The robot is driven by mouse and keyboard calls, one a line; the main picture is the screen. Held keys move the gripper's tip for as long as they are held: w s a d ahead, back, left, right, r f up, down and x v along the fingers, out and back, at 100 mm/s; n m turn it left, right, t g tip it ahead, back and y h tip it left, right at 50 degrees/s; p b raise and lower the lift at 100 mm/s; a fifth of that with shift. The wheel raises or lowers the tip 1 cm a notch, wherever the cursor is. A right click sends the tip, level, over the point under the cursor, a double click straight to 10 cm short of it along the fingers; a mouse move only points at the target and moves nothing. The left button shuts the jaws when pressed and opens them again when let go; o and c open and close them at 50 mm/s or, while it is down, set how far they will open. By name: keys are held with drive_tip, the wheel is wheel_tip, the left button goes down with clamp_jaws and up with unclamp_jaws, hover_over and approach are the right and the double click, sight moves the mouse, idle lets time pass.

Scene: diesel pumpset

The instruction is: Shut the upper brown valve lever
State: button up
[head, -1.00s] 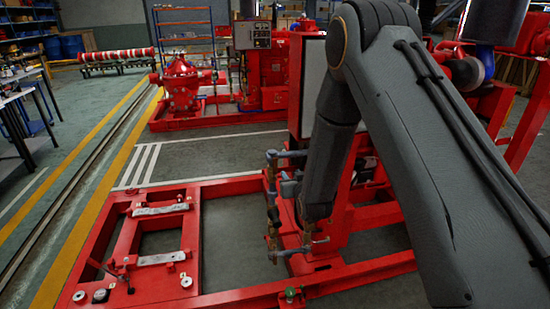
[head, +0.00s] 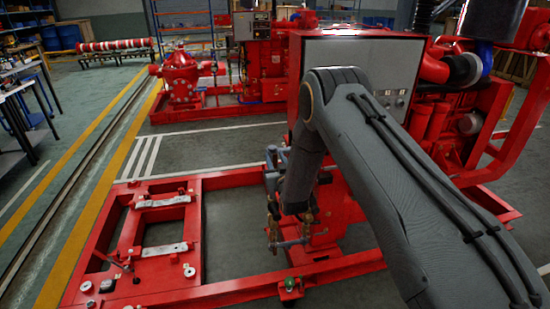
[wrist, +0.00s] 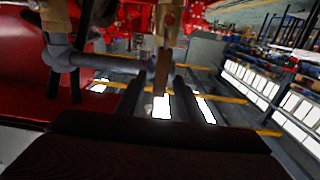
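A brown valve lever (wrist: 162,72) hangs down from a brass valve body (wrist: 169,18) in the wrist view. Its lower end appears between the two dark fingers of my gripper (wrist: 157,98). The fingers stand apart, with gaps to the lever on both sides; I cannot tell how deep it sits between them. A second brass valve (wrist: 55,14) is at the upper left. In the head view, the grey pipework with brass valves (head: 272,207) stands at the skid; my forearm hides part of it and my gripper's fingers.
A grey pipe (wrist: 105,62) runs beside the lever in the wrist view. In the head view, the red skid frame (head: 97,240) lies around the pipework. A red-framed control cabinet (head: 375,52) and engine stand behind my arm. Open floor (head: 235,150) lies beyond the skid.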

drive_tip(key=shift+w, duration=0.2)
clamp_jaws()
